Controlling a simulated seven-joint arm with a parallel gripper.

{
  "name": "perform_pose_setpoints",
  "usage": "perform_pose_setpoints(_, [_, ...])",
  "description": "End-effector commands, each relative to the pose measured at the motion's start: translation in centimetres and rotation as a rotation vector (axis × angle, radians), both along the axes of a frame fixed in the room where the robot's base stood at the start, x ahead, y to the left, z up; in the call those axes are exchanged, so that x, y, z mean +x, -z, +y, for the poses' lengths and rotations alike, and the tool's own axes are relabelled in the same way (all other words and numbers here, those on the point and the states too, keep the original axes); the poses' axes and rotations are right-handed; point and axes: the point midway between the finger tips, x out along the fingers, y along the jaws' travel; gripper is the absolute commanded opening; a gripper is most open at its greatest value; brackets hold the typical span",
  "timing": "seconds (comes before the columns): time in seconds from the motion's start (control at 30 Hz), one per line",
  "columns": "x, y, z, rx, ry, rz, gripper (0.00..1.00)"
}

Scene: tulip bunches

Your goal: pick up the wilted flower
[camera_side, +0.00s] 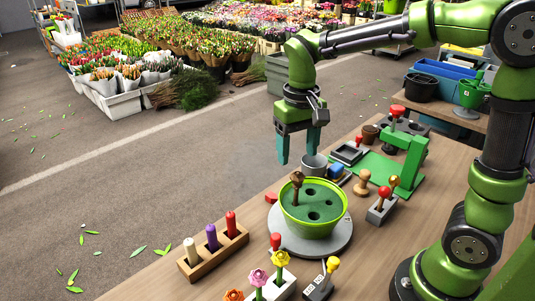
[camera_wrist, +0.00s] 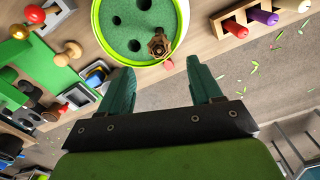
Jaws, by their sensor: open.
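The wilted flower is a brown, drooping bloom (camera_side: 297,178) on a short stem, standing in the green pot (camera_side: 318,228) among several dark holes. The pot sits on a grey round plate (camera_side: 308,248). In the wrist view the wilted flower (camera_wrist: 158,46) is near the pot's lower right edge. My gripper (camera_side: 298,155) is open and empty, with its teal fingers pointing down, above and behind the flower in the side view. In the wrist view the flower lies just beyond the gap between the fingertips (camera_wrist: 158,68), not between the fingers.
A wooden block (camera_side: 213,256) with white, purple and red pegs stands left of the pot. Coloured flowers in holders (camera_side: 270,288) are in front.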

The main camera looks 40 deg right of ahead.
Motion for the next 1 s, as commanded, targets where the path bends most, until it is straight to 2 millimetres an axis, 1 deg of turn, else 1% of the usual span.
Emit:
perform_pose_setpoints(0.03, [-0.1,1.1,0.0,-0.001,-0.002,0.004,0.64])
perform_pose_setpoints(0.1, [-0.1,2.3,0.0,0.0,0.0,0.004,0.64])
perform_pose_setpoints(0.2, [0.0,3.5,0.0,0.0,0.0,0.001,0.64])
perform_pose_setpoints(0.37, [-0.1,4.4,0.0,0.0,0.0,0.001,0.64])
perform_pose_setpoints(0.47, [-0.2,5.6,0.0,0.0,-0.001,0.003,0.64])
perform_pose_setpoints(0.6, [-0.4,7.8,0.1,0.0,-0.001,0.004,0.64])
perform_pose_setpoints(0.7, [-0.4,8.9,0.1,0.001,-0.001,0.002,0.64])
perform_pose_setpoints(0.8, [-0.3,9.3,0.1,0.001,0.0,0.0,0.64])
perform_pose_setpoints(0.97, [-0.3,9.3,0.1,0.001,0.0,-0.001,0.64])
perform_pose_setpoints(1.0, [-0.3,9.3,0.1,0.001,0.0,-0.001,0.63])
